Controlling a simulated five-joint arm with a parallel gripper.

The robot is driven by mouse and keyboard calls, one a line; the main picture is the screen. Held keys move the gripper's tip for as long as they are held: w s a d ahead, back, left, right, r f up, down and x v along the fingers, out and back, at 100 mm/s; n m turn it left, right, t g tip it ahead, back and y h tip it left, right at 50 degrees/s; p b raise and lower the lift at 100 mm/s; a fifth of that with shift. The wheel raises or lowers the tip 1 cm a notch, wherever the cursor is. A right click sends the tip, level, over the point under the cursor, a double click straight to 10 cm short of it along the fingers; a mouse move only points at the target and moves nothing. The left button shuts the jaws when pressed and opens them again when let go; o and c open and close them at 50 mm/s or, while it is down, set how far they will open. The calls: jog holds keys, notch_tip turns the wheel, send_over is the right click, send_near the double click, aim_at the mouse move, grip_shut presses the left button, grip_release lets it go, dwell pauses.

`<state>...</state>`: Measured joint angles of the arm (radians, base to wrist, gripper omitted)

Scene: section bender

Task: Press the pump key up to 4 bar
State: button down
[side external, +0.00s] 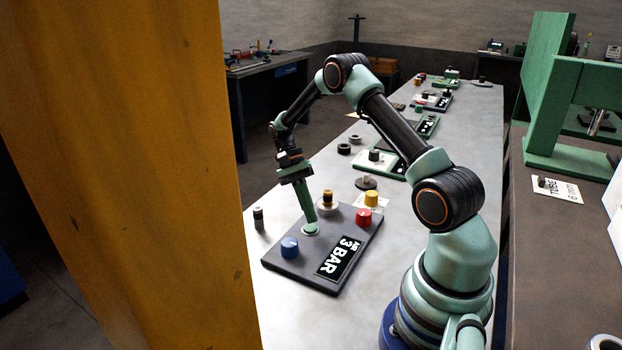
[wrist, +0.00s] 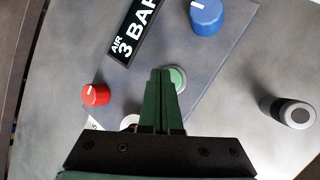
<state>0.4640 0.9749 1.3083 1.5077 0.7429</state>
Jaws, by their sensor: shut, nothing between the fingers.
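The dark control panel (side external: 290,262) lies on the grey bench, with a display (side external: 340,258) reading "AIR 3 BAR". The display also shows in the wrist view (wrist: 137,32). A round green key (wrist: 178,78) with a pale rim sits on the panel; it also shows in the side view (side external: 311,231), mostly behind my fingertips. My gripper (side external: 309,222) is shut and empty, pointing down with its tips at the key. In the wrist view my gripper (wrist: 163,76) overlaps the key's left side. I cannot tell whether the tips touch it or press it down.
A small dark-and-grey cylinder (side external: 259,218) stands left of the panel. A yellow post (side external: 130,150) blocks the side view's left.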

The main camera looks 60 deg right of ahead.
aim_at(310, 225)
jog(key=shift+f, duration=0.15)
jog(key=shift+f, duration=0.3)
jog(key=shift+f, duration=0.4)
dwell(1.1)
jog(key=shift+r, duration=0.85)
jog(key=shift+r, duration=2.5)
